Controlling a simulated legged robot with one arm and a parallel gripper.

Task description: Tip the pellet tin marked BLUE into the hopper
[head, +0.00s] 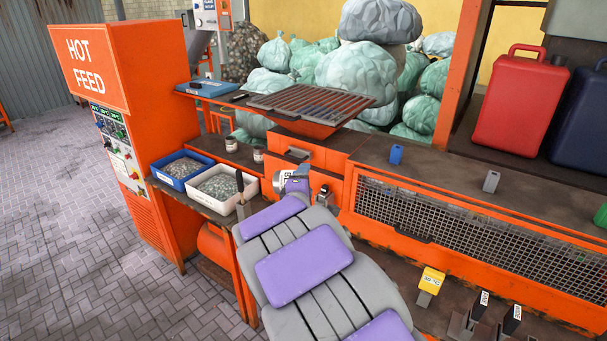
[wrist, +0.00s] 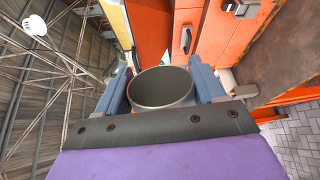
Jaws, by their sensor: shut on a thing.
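My gripper (head: 296,180) is at the end of my purple and grey arm, in front of the orange machine. In the wrist view, the blue fingers of my gripper (wrist: 162,82) are shut on the sides of a round, open-topped tin (wrist: 163,88). The tin's inside looks plain grey-green, and no marking can be read on it. In the head view, the held tin (head: 283,181) shows as a small pale metal piece beside my gripper. The orange hopper (head: 318,128) with a barred grate on top (head: 322,102) stands behind and above my gripper, apart from the tin.
Two small tins, one (head: 231,143) left of the other (head: 258,155), stand on the machine ledge. A blue tray (head: 168,175) and a white tray (head: 208,203) hold pellets or flakes. The HOT FEED cabinet (head: 92,65) is at left. A red jerrycan (head: 517,100) stands right.

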